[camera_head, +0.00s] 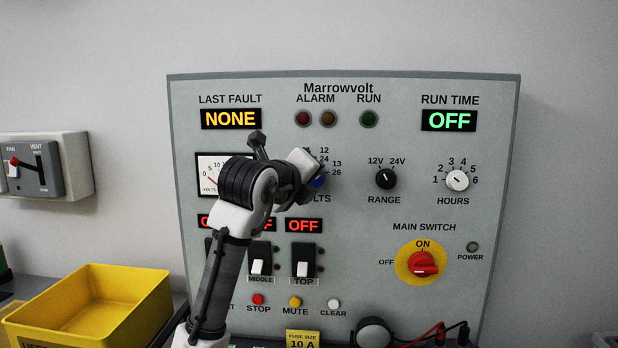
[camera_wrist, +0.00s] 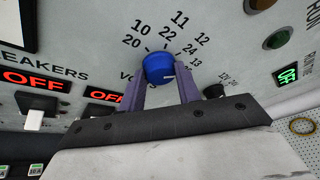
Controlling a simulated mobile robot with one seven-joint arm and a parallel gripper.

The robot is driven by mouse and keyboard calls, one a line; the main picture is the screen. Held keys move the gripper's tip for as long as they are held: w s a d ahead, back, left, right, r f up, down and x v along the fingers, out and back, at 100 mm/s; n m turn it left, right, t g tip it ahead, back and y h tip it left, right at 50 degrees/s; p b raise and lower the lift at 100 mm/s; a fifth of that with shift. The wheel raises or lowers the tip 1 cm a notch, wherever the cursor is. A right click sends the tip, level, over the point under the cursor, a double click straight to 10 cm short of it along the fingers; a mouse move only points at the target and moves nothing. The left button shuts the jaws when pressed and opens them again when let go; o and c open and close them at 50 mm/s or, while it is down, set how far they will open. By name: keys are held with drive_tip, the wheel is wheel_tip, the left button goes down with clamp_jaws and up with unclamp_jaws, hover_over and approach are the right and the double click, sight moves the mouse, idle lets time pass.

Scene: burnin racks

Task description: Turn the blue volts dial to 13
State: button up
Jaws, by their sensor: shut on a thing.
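The blue volts dial (camera_head: 319,181) is on the grey panel, mostly hidden behind my gripper (camera_head: 306,172) in the head view. In the wrist view the blue dial (camera_wrist: 157,66) sits between my two purple fingers, and my gripper (camera_wrist: 161,84) is shut on it. The dial's white mark is at its right side, on the side of the 13 label (camera_wrist: 195,62). I cannot tell whether it lines up exactly with 13. The scale also shows 10, 11 and 12, with 20, 22 and 24 inside.
The black range knob (camera_head: 386,179) and white hours knob (camera_head: 457,181) are to the right. The red main switch (camera_head: 423,264) is lower right. Breaker levers (camera_head: 303,269) and buttons are below the dial. A yellow bin (camera_head: 95,305) stands at the lower left.

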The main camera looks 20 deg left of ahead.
drive_tip(key=shift+d+r+m+g+y+p, duration=0.1)
drive_tip(key=shift+m+g+y+p, duration=0.4)
drive_tip(key=shift+m, duration=0.8)
drive_tip(key=o, duration=1)
drive_tip(key=b+v, duration=0.3)
drive_tip(key=v, duration=1)
drive_tip(key=shift+s+r, duration=0.15)
drive_tip(key=shift+s, duration=0.2)
